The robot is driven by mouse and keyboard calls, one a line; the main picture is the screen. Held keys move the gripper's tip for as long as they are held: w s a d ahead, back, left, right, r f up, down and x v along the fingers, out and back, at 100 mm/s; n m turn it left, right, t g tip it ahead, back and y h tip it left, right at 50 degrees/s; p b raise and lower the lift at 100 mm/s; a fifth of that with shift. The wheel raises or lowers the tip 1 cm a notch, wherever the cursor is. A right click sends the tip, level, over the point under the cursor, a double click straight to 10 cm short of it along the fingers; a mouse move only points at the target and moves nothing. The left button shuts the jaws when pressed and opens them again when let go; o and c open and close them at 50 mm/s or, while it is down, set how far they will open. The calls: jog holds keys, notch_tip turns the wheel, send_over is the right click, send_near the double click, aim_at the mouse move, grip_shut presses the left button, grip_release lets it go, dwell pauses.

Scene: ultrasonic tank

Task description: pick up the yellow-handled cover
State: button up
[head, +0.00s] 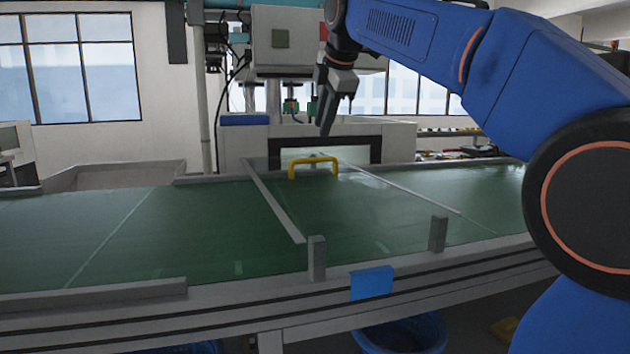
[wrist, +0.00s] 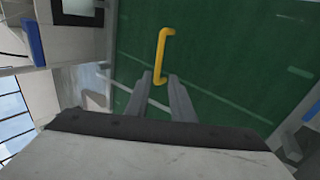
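The yellow handle of the cover (head: 313,162) stands up as a bridge shape near the far edge of the green surface. In the wrist view the yellow handle (wrist: 161,58) lies just beyond my fingertips, roughly in line with the gap between them. I cannot tell the cover's plate apart from the green surface. My gripper (head: 326,132) points down above the handle and slightly to its right, apart from it. In the wrist view my gripper (wrist: 160,76) has its two fingers spread with nothing between them.
The green conveyor-like surface (head: 180,232) is mostly clear. A grey rail (head: 275,208) runs across it left of the handle. Grey posts (head: 317,258) and a blue tab (head: 372,282) sit at the front edge. A white machine with a dark-framed opening (head: 398,143) stands behind the handle.

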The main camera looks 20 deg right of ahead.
send_near(311, 161)
jog(key=x, duration=0.5)
jog(key=shift+w+d, duration=0.3)
jog(key=shift+d, duration=0.05)
jog(key=shift+a+x, duration=0.1)
jog(key=shift+x, duration=1.25)
jog(key=shift+a+x, duration=0.15)
jog(key=shift+x, duration=1.15)
jog(key=shift+c, duration=0.6)
jog(key=shift+r, duration=0.1)
grip_shut()
